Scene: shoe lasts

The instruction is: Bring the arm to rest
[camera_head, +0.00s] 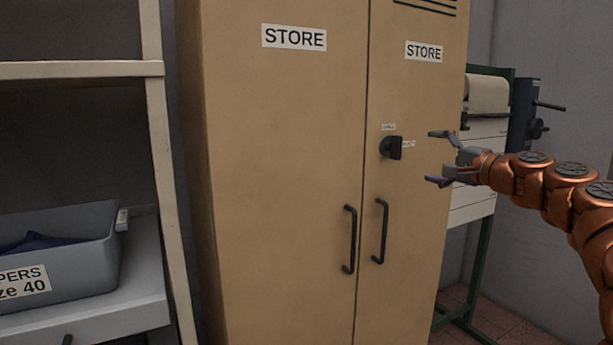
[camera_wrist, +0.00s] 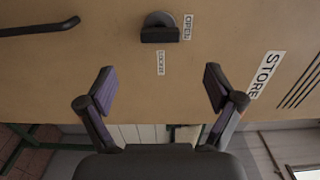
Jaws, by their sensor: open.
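My gripper (camera_head: 440,158) is at the end of my copper-coloured arm, which reaches in from the right edge of the head view. Its fingers are spread and point left, with nothing between them. The gripper is in front of the right door of a tan cabinet (camera_head: 285,160), to the right of the door's black knob (camera_head: 391,147). In the wrist view my gripper (camera_wrist: 158,85) shows its two fingers wide apart and empty. The knob (camera_wrist: 159,27) is beyond the fingertips there, apart from them, with small labels beside it reading OPEN and LOCKED.
Two dark handles (camera_head: 350,240) stand out from the closed cabinet doors. At left a shelf unit (camera_head: 160,130) holds a grey bin (camera_head: 75,255). Behind my gripper stands a green-framed rack (camera_head: 486,245) with a dark device (camera_head: 524,115) beside it.

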